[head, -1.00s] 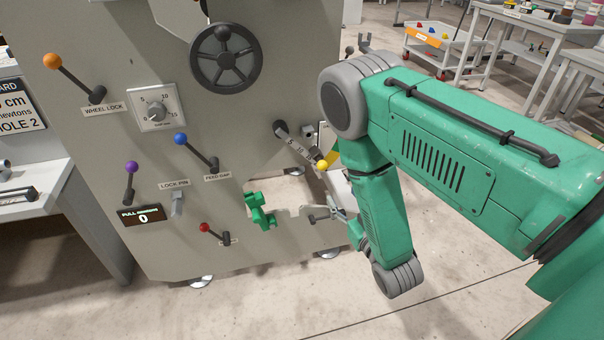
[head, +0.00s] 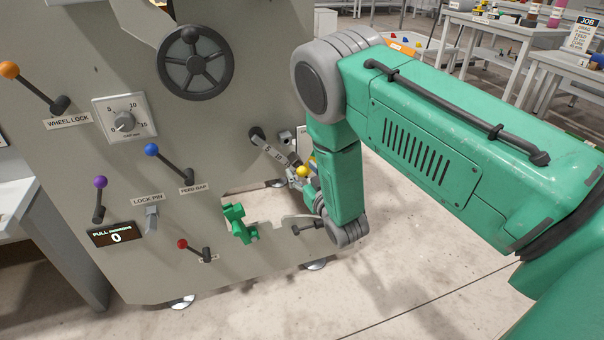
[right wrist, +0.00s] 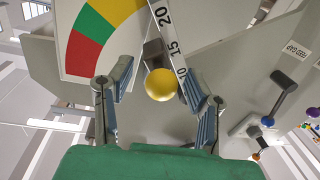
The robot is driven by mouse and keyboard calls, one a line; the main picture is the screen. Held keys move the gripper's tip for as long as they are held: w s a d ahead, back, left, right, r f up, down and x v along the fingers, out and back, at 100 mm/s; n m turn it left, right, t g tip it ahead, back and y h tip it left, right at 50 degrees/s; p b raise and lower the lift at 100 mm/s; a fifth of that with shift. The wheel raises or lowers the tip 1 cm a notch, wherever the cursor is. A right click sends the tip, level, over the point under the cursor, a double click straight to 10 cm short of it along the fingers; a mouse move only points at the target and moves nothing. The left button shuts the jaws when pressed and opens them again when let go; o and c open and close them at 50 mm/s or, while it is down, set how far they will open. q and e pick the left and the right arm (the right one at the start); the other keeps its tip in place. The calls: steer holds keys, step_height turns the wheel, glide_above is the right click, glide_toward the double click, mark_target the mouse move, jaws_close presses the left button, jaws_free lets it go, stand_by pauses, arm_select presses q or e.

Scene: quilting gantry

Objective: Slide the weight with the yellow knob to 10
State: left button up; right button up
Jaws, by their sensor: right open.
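The weight's yellow knob (head: 302,171) shows in the head view at the lower end of the numbered bar (head: 274,153). In the right wrist view the yellow knob (right wrist: 160,85) lies between the two fingers of my right gripper (right wrist: 158,98). The fingers are apart, with a gap visible on both sides. In the head view my right gripper (head: 300,187) is partly hidden by my forearm. My left gripper is out of view.
The grey machine panel (head: 140,230) carries orange, blue, purple and red levers, a dial (head: 124,121) and a handwheel (head: 195,62). A green part (head: 240,222) sits by the cutout. A coloured sector plate (right wrist: 85,40) is close to the gripper's left finger.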

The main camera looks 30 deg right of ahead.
mark_target(291, 163)
steer(key=shift+a, duration=0.1)
jaws_close()
steer(key=r+p, duration=0.1)
steer(key=a+r+p, duration=0.2)
steer(key=shift+w+a+r, duration=0.15)
steer(key=shift+w, duration=0.1)
steer(key=shift+a+r, duration=0.1)
steer(key=shift+a, duration=0.1)
jaws_free()
